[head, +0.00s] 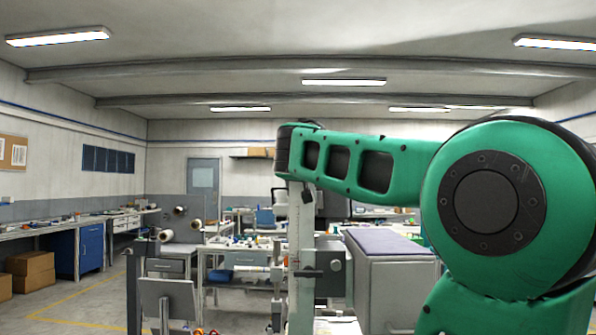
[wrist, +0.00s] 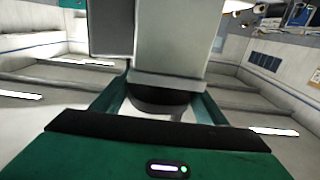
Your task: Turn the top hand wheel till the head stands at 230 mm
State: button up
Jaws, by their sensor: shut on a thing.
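A tall pale column with scale marks (head: 301,230) stands in the middle of the head view; the marks are too small to read. A grey block with a dark knob, apparently the head (head: 333,268), sits beside the column. The column top and its hand wheel are hidden behind my arm in the head view. In the wrist view the dark round hand wheel (wrist: 160,101) lies between the two green fingers of my gripper (wrist: 160,93), which is shut on it. The pale column (wrist: 175,40) extends beyond the wheel.
A grey cabinet with a purple top (head: 385,242) stands right of the column. A tilted grey panel (head: 168,302) is at the lower left. Workbenches (head: 245,262) with small items stand behind. Open floor (head: 80,305) lies at the left.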

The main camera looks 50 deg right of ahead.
jog(key=m+g+h, duration=0.2)
jog(key=g, duration=0.1)
jog(key=m+g+h, duration=0.1)
jog(key=m+g, duration=0.1)
jog(key=shift+w+a+f, duration=0.1)
jog(key=shift+w+a, duration=0.05)
jog(key=shift+w, duration=0.1)
jog(key=shift+s+m+g+h, duration=0.1)
jog(key=shift+m+g+h, duration=0.2)
jog(key=shift+m+g, duration=1.2)
jog(key=shift+m+g+h, duration=0.3)
jog(key=shift+m+g, duration=0.4)
jog(key=shift+g, duration=1.6)
jog(key=shift+s+r+m+g+y, duration=0.1)
jog(key=shift+r+m+g+y, duration=0.05)
jog(key=shift+m+g, duration=0.8)
jog(key=shift+r+m+g+y, duration=0.15)
jog(key=shift+m+g, duration=0.4)
jog(key=shift+g, duration=0.7)
jog(key=shift+m+g+y, duration=0.4)
jog(key=shift+m+g, duration=0.3)
jog(key=shift+g, duration=0.3)
jog(key=shift+s+f+m+g+y, duration=0.1)
jog(key=shift+m+g+y, duration=0.9)
jog(key=shift+g, duration=0.35)
jog(key=shift+s+f+m+g+y, duration=0.1)
jog(key=shift+m+g+y, duration=0.9)
jog(key=shift+g, duration=0.35)
